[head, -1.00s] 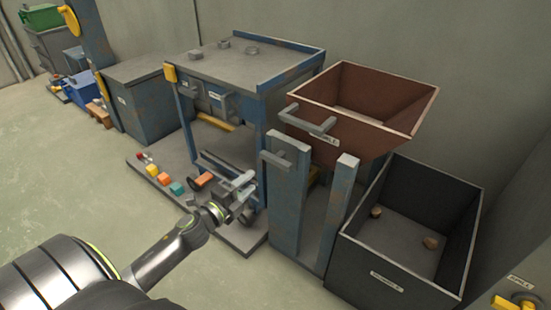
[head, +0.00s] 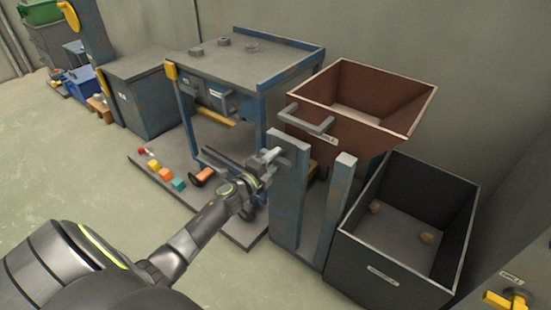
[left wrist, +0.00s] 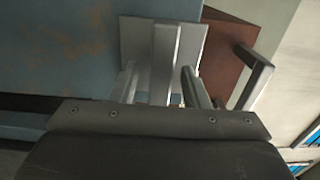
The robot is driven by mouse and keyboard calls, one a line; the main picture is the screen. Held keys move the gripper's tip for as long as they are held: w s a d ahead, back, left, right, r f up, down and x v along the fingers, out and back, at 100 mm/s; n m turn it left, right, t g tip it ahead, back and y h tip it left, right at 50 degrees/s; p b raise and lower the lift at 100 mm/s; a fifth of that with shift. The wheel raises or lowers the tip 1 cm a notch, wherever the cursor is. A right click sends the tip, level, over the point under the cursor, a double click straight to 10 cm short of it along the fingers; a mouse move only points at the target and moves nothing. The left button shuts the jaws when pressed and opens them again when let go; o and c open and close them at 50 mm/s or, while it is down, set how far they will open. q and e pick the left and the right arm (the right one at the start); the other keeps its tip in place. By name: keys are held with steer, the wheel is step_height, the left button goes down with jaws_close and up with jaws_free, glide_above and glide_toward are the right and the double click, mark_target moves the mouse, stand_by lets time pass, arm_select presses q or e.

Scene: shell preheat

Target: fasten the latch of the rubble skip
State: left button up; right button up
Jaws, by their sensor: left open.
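The rubble skip (head: 360,100) is a rusty brown open bin with a grey bar handle (head: 312,118) on its front. It sits behind two blue posts. The latch is a grey bar on a square plate; in the left wrist view the bar (left wrist: 164,60) stands upright near the picture's middle. My left gripper (head: 268,160) is at the left post (head: 290,200). It is open, with one finger on each side of the bar in the wrist view (left wrist: 160,88). I cannot tell whether the fingers touch it. In the head view the gripper partly covers the latch. My right gripper is not in view.
A dark open bin (head: 365,240) with small brown lumps stands right of the posts. A blue-framed table (head: 240,65) stands behind my left arm, with small coloured blocks (head: 165,173) on the low base plate. The floor at left is clear.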

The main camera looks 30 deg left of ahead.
arm_select(q)
steer(key=shift+w, duration=0.5)
jaws_close()
